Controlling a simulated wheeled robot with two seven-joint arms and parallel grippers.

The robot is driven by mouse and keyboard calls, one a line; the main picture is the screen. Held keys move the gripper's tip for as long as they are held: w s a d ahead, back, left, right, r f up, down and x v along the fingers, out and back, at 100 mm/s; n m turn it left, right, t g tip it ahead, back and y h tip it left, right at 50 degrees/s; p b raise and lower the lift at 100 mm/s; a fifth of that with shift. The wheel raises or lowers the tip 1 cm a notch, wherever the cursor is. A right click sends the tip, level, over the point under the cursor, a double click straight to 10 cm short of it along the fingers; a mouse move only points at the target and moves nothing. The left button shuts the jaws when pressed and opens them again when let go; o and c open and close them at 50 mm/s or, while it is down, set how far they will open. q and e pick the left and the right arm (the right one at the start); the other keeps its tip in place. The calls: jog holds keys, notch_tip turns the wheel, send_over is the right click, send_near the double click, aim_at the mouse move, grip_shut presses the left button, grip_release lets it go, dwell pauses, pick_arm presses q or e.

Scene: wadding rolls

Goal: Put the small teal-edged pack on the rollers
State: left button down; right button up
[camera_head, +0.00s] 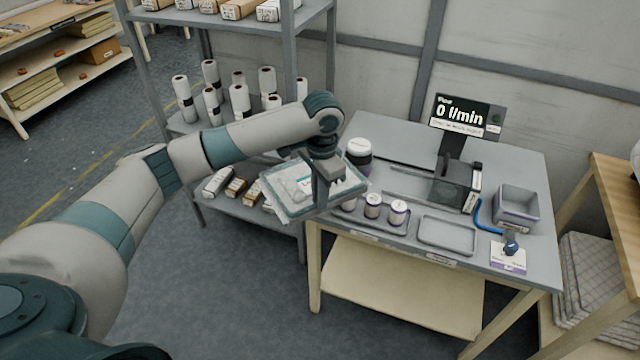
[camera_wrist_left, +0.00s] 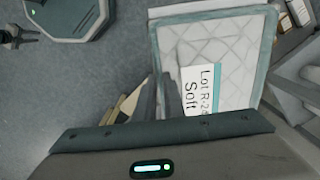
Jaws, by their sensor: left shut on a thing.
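The small teal-edged pack (camera_head: 283,193) is a flat, pale quilted pad with a teal border. It hangs in the air in front of the left end of the grey-topped table (camera_head: 519,163), slightly tilted. In the left wrist view the pack (camera_wrist_left: 226,62) shows a white label reading "Lot R-2…" and "Soft", partly hidden by my left gripper (camera_wrist_left: 170,98). I cannot make out any rollers for certain. My right gripper is not in view.
Jars (camera_head: 372,205) stand at the table's front left, beside an empty tray (camera_head: 447,234). A display (camera_head: 462,115) reads 0 l/min. A grey bin (camera_head: 517,204) stands at the right. A shelf rack with white rolls (camera_head: 184,98) stands behind my arm.

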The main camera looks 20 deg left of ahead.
pick_arm(q)
jog(key=s+d+f+n+b, duration=0.2)
jog(key=s+f, duration=0.4)
jog(key=s, duration=0.4)
jog(key=s+d+f+n+b, duration=0.3)
jog(key=s+f, duration=0.3)
jog(key=s, duration=0.4)
jog(key=shift+d+n+b, duration=0.3)
jog(key=shift+d+n, duration=0.2)
jog(key=shift+n, duration=0.3)
